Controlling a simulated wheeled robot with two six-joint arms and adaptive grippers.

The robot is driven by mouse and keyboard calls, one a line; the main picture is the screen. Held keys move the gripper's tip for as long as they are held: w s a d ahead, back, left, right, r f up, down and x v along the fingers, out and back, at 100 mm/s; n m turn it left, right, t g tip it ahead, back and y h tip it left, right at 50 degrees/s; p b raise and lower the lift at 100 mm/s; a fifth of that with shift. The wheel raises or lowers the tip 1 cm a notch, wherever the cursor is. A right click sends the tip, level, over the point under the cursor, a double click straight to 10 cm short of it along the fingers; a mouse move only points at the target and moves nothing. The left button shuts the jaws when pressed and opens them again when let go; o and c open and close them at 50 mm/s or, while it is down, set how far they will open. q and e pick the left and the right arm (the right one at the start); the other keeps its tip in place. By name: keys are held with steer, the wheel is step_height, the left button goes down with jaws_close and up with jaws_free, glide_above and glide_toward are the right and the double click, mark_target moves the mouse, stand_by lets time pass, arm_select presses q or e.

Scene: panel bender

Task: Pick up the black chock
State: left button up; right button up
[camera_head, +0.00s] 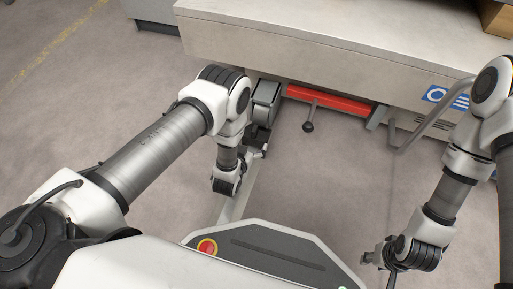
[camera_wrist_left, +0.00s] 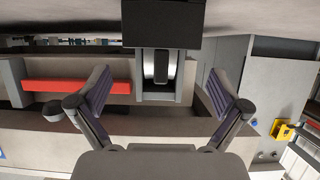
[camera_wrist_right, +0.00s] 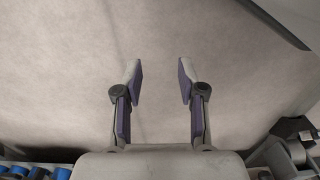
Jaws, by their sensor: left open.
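The black chock appears to be the dark block (camera_wrist_left: 162,22) at the top of the left wrist view, beside a grey bracket with a pale roller. In the head view a dark shape (camera_head: 260,131) below the bracket is probably the same chock, partly hidden by my left gripper (camera_head: 257,152). In the left wrist view that gripper (camera_wrist_left: 160,88) is open, its fingers wide apart and nothing between them touching. My right gripper (camera_head: 379,262) is over bare floor at the lower right; in its wrist view (camera_wrist_right: 159,77) it is open and empty.
The pale machine bed (camera_head: 330,45) runs across the back, with a red bar (camera_head: 331,101) on its front and a ball-ended lever (camera_head: 308,126) below. A grey bent handle (camera_head: 425,115) juts out at the right.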

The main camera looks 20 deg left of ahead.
arm_select(q)
steer(key=b+x, duration=0.1)
steer(key=x, duration=0.1)
steer(key=shift+w+f, duration=0.1)
steer(key=shift+w, duration=0.25)
steer(key=b+x, duration=0.4)
steer(key=b, duration=0.1)
steer(key=shift+w+a+f, duration=0.1)
steer(key=shift+w+f, duration=0.15)
steer(key=shift+w, duration=0.1)
arm_select(e)
steer(key=shift+t, duration=0.3)
steer(key=f, duration=0.2)
steer(key=w+f, duration=0.1)
steer(key=f, duration=0.1)
steer(key=w+f, duration=0.1)
steer(key=f, duration=0.2)
steer(key=shift+d+f, duration=0.1)
arm_select(q)
steer(key=shift+w, duration=0.2)
arm_select(e)
steer(key=shift+w, duration=0.1)
arm_select(q)
steer(key=shift+r, duration=0.2)
steer(key=c, duration=1)
